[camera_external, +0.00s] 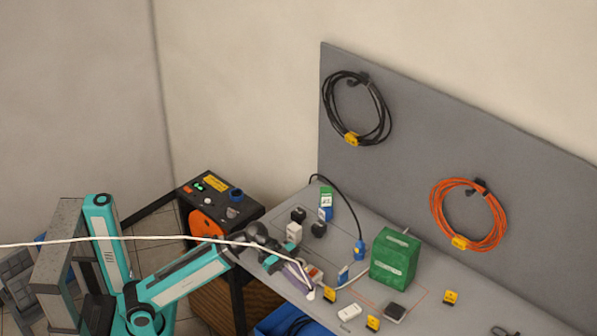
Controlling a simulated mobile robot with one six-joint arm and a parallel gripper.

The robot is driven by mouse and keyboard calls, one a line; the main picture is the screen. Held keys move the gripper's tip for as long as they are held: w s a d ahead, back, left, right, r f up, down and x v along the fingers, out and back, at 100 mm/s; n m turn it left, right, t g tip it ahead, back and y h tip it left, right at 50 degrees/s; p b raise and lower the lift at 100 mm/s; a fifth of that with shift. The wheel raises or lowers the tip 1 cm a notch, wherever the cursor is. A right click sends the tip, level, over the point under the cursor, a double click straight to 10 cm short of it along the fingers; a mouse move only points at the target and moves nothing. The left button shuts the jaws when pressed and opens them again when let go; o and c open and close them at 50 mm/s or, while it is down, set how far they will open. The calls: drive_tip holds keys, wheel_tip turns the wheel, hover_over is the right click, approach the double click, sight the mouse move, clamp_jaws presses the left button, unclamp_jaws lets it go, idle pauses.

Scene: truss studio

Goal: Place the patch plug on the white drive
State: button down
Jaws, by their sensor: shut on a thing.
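My gripper (304,284) is low over the front left of the grey table. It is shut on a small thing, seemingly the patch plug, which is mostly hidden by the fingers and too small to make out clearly. A pale tip (311,295) shows at the fingers. A flat white block, seemingly the white drive (349,311), lies near the table's front edge, to the right of and nearer than my gripper. The two are apart. Its top looks bare.
A green box (395,257) stands right of my gripper. A blue plug (360,250) on a black cable and a blue-and-white piece (343,275) are near it. Yellow-and-black pieces (372,323) flank the white block. A blue bin (275,324) is below the front edge. A white cable crosses in front.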

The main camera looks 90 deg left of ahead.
drive_tip(key=w+p, duration=0.3)
drive_tip(key=shift+w+d, duration=0.1)
drive_tip(key=shift+w, duration=0.2)
drive_tip(key=w+p, duration=0.1)
drive_tip(key=p, duration=0.5)
drive_tip(key=shift+w, duration=0.2)
drive_tip(key=p, duration=0.7)
drive_tip(key=shift+w+d+f, duration=0.1)
drive_tip(key=shift+w, duration=0.3)
drive_tip(key=w+f+p, duration=0.1)
drive_tip(key=w+p, duration=0.2)
drive_tip(key=w, duration=0.5)
drive_tip(key=shift+d, duration=0.2)
drive_tip(key=shift+f, duration=0.1)
drive_tip(key=shift+f+p, duration=0.65)
drive_tip(key=shift+f, duration=1.05)
drive_tip(key=shift+f, duration=0.2)
